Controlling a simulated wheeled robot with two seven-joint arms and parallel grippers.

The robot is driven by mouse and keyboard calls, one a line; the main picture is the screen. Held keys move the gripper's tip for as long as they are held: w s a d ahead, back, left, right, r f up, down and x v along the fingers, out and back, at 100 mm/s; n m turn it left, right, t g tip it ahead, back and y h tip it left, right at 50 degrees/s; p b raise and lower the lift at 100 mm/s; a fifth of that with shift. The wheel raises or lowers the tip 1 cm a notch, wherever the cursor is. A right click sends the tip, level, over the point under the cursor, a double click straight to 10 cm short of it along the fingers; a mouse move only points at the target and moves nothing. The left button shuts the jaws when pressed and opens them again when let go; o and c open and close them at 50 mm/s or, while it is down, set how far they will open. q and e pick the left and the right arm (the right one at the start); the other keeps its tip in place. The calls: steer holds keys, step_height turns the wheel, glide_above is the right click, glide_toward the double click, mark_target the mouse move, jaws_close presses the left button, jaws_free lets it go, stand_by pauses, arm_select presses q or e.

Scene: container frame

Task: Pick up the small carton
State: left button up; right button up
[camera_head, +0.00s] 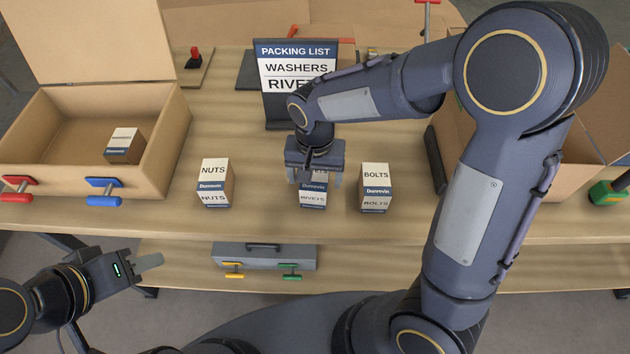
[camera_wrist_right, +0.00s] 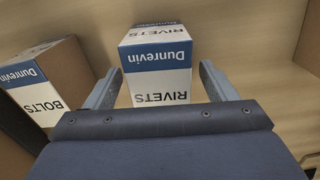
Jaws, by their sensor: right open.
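The small rivets carton (camera_head: 313,198) stands on the table between the nuts carton (camera_head: 215,184) and the bolts carton (camera_head: 376,188). My right gripper (camera_head: 314,178) is above it and hides part of its top in the head view. In the right wrist view the rivets carton (camera_wrist_right: 158,62) is upright, with the open fingers of my right gripper (camera_wrist_right: 158,88) on either side of its near end. Gaps show between fingers and carton. The bolts carton (camera_wrist_right: 42,82) is at the left there. My left gripper (camera_head: 138,264) is low at the left, away from the cartons; its opening is unclear.
An open box (camera_head: 165,150) at the left holds a washers carton (camera_head: 124,146). A packing list sign (camera_head: 275,105) reading washers and rivets stands behind the cartons. Another open box (camera_head: 585,160) is at the right.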

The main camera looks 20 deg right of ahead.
steer(key=c, duration=1.3)
steer(key=shift+r, duration=0.1)
